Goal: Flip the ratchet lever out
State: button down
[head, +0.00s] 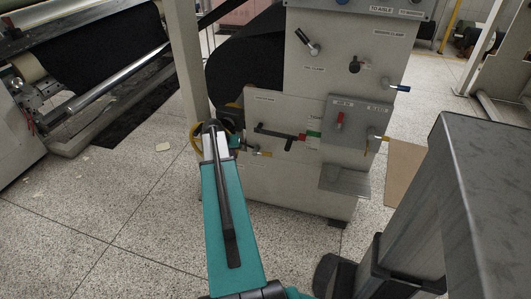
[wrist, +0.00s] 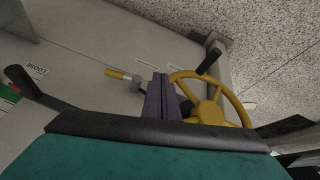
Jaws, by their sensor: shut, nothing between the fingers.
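My gripper (wrist: 160,80) shows in the wrist view as two dark fingers pressed together, empty. A short lever with a yellow grip (wrist: 118,75) and a grey metal joint (wrist: 138,84) lies just left of the fingertips; it looks like the ratchet lever, though no readable label confirms it. I cannot tell whether the fingers touch it. In the head view, the yellow grip (head: 263,153) sticks out on the lower left of the grey machine cabinet (head: 270,180). There, my forearm hides most of my gripper.
A yellow handwheel (wrist: 236,103) with a dark knob stands right behind my fingers. A black-handled lever (wrist: 25,82) by a LOOSE label is at left. A red lever (head: 340,120) and a blue-tipped lever (head: 400,88) are farther right. Speckled floor (head: 130,220) is open at left.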

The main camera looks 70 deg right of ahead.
jog(key=s+d+r+m+h+b, duration=0.1)
jog(key=s+d+r+m, duration=0.1)
jog(key=s+d+r, duration=0.4)
jog(key=s+d, duration=0.2)
jog(key=d, duration=0.2)
jog(key=shift+s+g+h, duration=0.25)
jog(key=shift+g+h, duration=0.05)
jog(key=x, duration=0.9)
jog(key=shift+f+b, duration=0.15)
jog(key=shift+b, duration=0.15)
notch_tip(320, 180, down, 3)
jog(key=shift+s+a+r, duration=0.1)
jog(key=shift+s+a, duration=0.05)
jog(key=shift+s, duration=0.05)
jog(key=shift+s+a+f, duration=0.1)
jog(key=shift+f, duration=0.7)
jog(key=shift+a, duration=0.1)
jog(key=shift+s+f, duration=0.1)
jog(key=shift+s, duration=0.05)
